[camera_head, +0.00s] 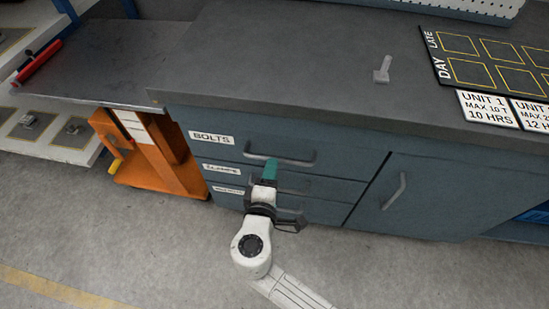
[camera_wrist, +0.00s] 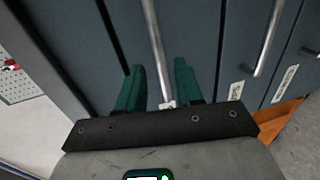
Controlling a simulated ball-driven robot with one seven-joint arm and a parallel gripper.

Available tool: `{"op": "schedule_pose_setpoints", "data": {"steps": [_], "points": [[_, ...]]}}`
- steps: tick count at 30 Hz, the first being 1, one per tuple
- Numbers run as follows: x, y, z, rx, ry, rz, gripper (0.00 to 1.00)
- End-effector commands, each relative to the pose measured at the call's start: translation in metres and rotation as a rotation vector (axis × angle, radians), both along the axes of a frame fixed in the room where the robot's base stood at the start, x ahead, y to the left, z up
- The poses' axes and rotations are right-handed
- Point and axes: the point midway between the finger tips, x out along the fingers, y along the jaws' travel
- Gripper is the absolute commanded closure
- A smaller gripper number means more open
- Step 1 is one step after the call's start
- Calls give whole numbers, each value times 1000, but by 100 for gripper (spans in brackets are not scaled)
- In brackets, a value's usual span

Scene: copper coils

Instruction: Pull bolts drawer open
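The bolts drawer (camera_head: 225,148) is the top blue-grey drawer under the bench, with a BOLTS label (camera_head: 211,138) at its left. It looks shut. Its bar handle (camera_head: 292,160) also shows in the wrist view (camera_wrist: 154,35). In the wrist view my gripper (camera_wrist: 159,65) is open, with one green finger on each side of the bar and gaps showing between. Whether a finger touches the bar or the drawer front cannot be told.
Two more labelled drawers (camera_head: 335,187) lie below, their handles partly hidden by my arm. A cupboard door (camera_head: 430,190) is to the right. An orange cart (camera_head: 160,160) stands left. The floor in front (camera_head: 150,245) is clear.

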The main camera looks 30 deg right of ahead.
Motion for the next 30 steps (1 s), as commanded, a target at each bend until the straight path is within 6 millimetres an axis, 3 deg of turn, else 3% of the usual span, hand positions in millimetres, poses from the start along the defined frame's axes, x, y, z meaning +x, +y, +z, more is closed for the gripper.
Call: {"op": "schedule_pose_setpoints", "data": {"steps": [9,22,30], "points": [[37,-27,-10,0,0,-2,64],[43,-32,-11,1,0,-1,64],[43,-32,-11,1,0,-1,90]]}}
